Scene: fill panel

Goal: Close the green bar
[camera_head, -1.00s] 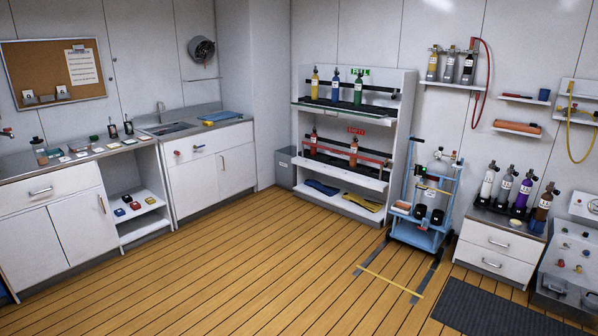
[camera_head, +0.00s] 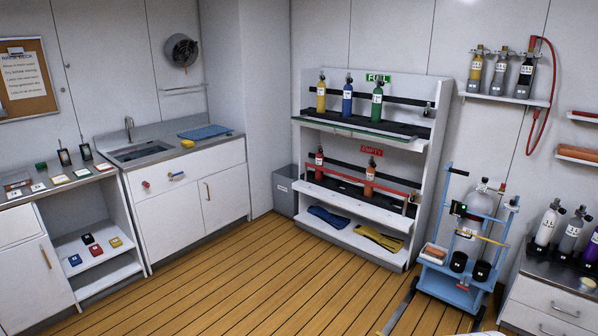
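The green bar (camera_head: 356,131) is on the upper "FULL" shelf of the white cylinder rack (camera_head: 428,150). It runs along the shelf's front edge, low, below the bases of the cylinders and not across their bodies. A yellow cylinder (camera_head: 321,97), a blue cylinder (camera_head: 347,101) and a green cylinder (camera_head: 377,106) stand upright behind it against a black rail. A red bar (camera_head: 390,187) crosses in front of the red and orange cylinders on the lower "EMPTY" shelf. My gripper is not in view.
Open wooden floor (camera_head: 270,285) lies in front of the rack. A blue trolley (camera_head: 450,275) with a cylinder stands right of the rack. A grey bin (camera_head: 285,190) is at its left. Counters and a sink (camera_head: 143,152) line the left wall.

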